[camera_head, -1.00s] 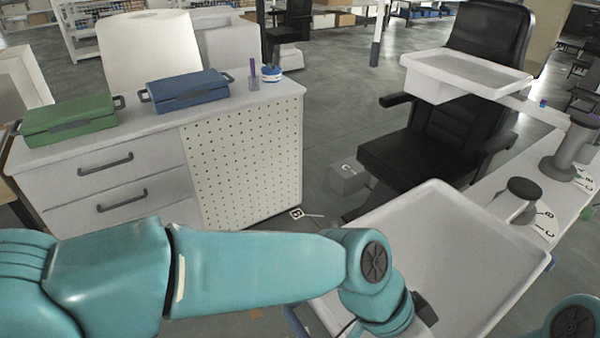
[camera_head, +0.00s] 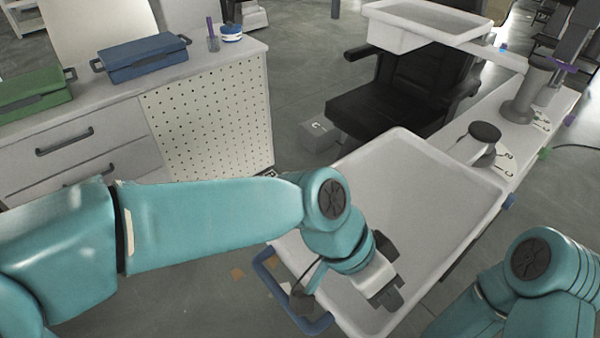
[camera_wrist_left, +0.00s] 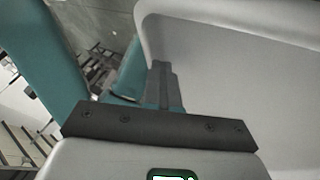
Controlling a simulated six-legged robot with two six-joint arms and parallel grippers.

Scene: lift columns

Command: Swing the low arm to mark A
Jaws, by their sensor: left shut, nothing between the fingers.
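The low arm carries a large white tray (camera_head: 400,190) with a blue loop handle (camera_head: 268,285) at its near left side. Its short grey column with a dark cap (camera_head: 484,132) stands on a white base at the right. Letter marks (camera_head: 507,165) lie on a pale dial beside that column; I cannot make out mark A. My left gripper (camera_head: 392,297) is shut and empty, over the near part of the tray and right of the handle. In the left wrist view its fingers (camera_wrist_left: 165,88) are together in front of the tray wall (camera_wrist_left: 230,70). My right gripper is out of view.
A smaller white tray (camera_head: 420,28) hangs higher, on a taller column (camera_head: 528,92). A black chair (camera_head: 390,105) stands behind the large tray. A white cabinet (camera_head: 205,125) with a blue box (camera_head: 143,58) and a green box (camera_head: 30,92) is at left.

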